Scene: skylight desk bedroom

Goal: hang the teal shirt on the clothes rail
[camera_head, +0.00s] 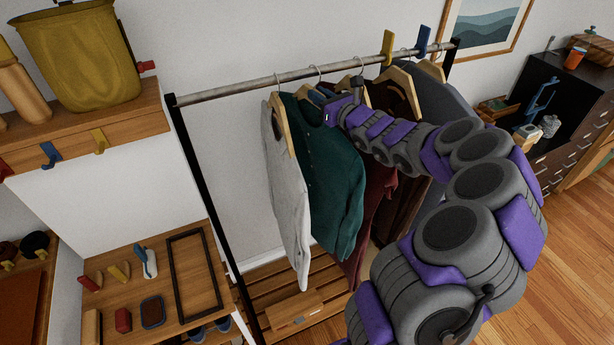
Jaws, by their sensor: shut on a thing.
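The teal shirt (336,175) hangs upright on a hanger below the clothes rail (240,86), between a light grey shirt and a dark red garment. A hanger hook (317,72) above the teal shirt meets the rail; I cannot tell whether it carries the weight. My gripper (330,112) is at the teal shirt's upper right shoulder, shut on its hanger. The fingertips and the grasped part of the hanger are mostly hidden by the wrist.
A light grey shirt (287,190) hangs close on the left, a dark red garment (376,195) close on the right. Yellow (388,46) and blue (423,40) clips sit on the rail. The rail's left part is bare. A slatted shelf (270,295) lies below.

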